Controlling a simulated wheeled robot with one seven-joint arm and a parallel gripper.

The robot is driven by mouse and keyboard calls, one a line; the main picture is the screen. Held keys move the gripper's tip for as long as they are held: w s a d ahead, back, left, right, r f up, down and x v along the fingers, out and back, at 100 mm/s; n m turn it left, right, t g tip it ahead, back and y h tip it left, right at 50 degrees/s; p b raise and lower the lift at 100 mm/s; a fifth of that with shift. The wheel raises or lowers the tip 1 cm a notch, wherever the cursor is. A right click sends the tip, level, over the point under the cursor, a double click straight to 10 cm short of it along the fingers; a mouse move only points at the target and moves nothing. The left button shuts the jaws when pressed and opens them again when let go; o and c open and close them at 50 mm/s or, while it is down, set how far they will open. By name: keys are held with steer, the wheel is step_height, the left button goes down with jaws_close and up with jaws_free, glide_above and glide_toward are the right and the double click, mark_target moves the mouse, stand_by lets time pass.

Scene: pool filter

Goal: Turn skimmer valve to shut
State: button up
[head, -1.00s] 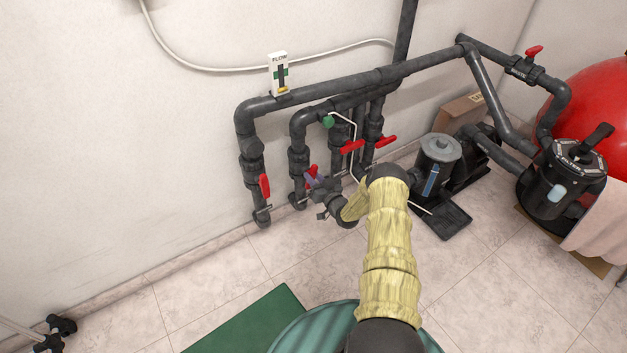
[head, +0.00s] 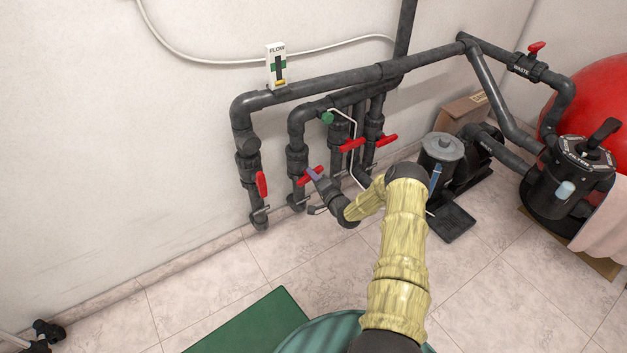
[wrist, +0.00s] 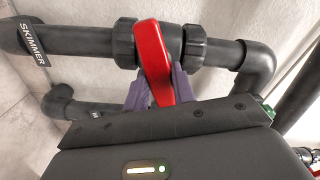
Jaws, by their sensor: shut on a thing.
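The skimmer valve has a red handle (wrist: 152,50) on a dark grey pipe labelled SKIMMER (wrist: 33,45). In the wrist view the handle lies across the pipe, nearly square to it and slightly tilted. My gripper's purple fingers (wrist: 157,90) are on both sides of the handle's lower part, shut on it. In the head view the handle (head: 301,180) sits on the second upright pipe from the left, and my gripper (head: 315,174) meets it from the right. My gripper hides part of the valve body there.
A red handle (head: 262,185) on the left pipe runs along that pipe. Red handles (head: 352,144) (head: 387,140) on the pipes to the right stick out sideways. A thin white line (head: 355,150) runs close by. The pump (head: 442,150) stands right of my arm.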

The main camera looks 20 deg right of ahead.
steer(key=m+b, duration=0.1)
steer(key=m, duration=0.2)
steer(key=shift+f, duration=0.2)
steer(key=shift+m, duration=0.4)
steer(key=o, duration=1)
steer(key=s+d+p, duration=0.1)
steer(key=s, duration=0.4)
steer(key=s+d+p, duration=0.1)
steer(key=s+p, duration=0.1)
steer(key=s, duration=0.4)
steer(key=s+d+p, duration=0.1)
steer(key=s, duration=0.5)
steer(key=shift+d+p, duration=0.2)
steer(key=shift+p, duration=0.1)
